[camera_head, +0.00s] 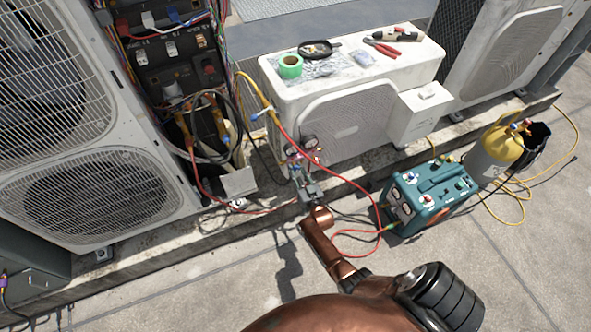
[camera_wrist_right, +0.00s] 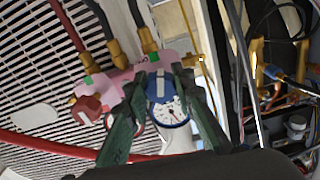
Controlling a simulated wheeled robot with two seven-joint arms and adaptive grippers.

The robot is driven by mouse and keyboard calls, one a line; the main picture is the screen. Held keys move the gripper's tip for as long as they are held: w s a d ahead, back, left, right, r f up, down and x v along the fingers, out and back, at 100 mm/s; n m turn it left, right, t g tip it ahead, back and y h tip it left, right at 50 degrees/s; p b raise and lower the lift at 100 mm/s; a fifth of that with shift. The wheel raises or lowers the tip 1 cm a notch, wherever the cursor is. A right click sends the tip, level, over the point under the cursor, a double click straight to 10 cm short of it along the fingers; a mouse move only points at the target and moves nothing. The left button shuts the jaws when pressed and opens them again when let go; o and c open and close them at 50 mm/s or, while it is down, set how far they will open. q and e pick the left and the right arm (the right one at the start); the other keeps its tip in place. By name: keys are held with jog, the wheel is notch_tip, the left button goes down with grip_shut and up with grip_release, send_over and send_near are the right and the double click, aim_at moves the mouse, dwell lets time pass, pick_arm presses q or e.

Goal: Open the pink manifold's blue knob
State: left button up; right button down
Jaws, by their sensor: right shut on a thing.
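The pink manifold (camera_head: 304,156) hangs in front of the small white condenser in the head view, with hoses running from it. In the right wrist view the pink manifold (camera_wrist_right: 122,77) shows close up, with a red knob (camera_wrist_right: 88,108) at its left. The blue knob (camera_wrist_right: 158,84) is between the dark fingers of my right gripper (camera_wrist_right: 160,76), which is shut on it. My right gripper (camera_head: 309,187) shows small in the head view, and the knob is hard to make out there. A blue-rimmed gauge (camera_wrist_right: 172,111) sits just below the knob. My left gripper is not in view.
A white condenser (camera_head: 345,120) with tape and tools on top stands behind. A teal machine (camera_head: 430,195) and a yellow cylinder (camera_head: 495,155) stand at the right. Red hoses (camera_head: 370,241) loop near my right arm. An open wiring panel (camera_head: 170,60) is at the left.

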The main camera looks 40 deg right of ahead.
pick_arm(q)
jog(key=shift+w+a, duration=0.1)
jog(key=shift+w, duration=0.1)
pick_arm(e)
jog(key=shift+f+n, duration=0.15)
jog(key=shift+n, duration=0.45)
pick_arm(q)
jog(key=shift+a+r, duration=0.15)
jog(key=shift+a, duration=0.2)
pick_arm(e)
jog(key=c, duration=2)
grip_release()
jog(key=o, duration=0.4)
jog(key=shift+s, duration=0.15)
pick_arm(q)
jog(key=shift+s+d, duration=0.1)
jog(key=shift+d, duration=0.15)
pick_arm(e)
jog(key=v, duration=1.1)
jog(key=shift+s, duration=0.35)
